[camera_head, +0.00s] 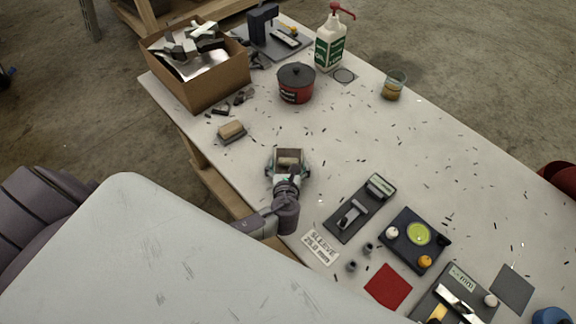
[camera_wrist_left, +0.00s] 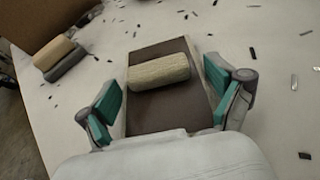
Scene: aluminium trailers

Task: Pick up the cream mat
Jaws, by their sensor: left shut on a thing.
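My left gripper (camera_head: 288,166) is low over the near side of the white table. It is shut on a dark brown plate-like piece with a pale edge. In the left wrist view, this brown piece (camera_wrist_left: 153,110) sits between the teal finger pads. A cream, textured, roll-like piece (camera_wrist_left: 159,70) lies across its top. I see no flat cream mat lying elsewhere, and cannot tell whether either held piece is the cream mat. My right gripper is not in view.
A tan-topped grey block (camera_head: 231,132) lies to the left. A cardboard box (camera_head: 215,82), a red pot (camera_head: 296,84) and a white pump bottle (camera_head: 330,50) stand farther back. A red mat (camera_head: 388,287) and a grey mat (camera_head: 512,289) lie right. Dark bits litter the table.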

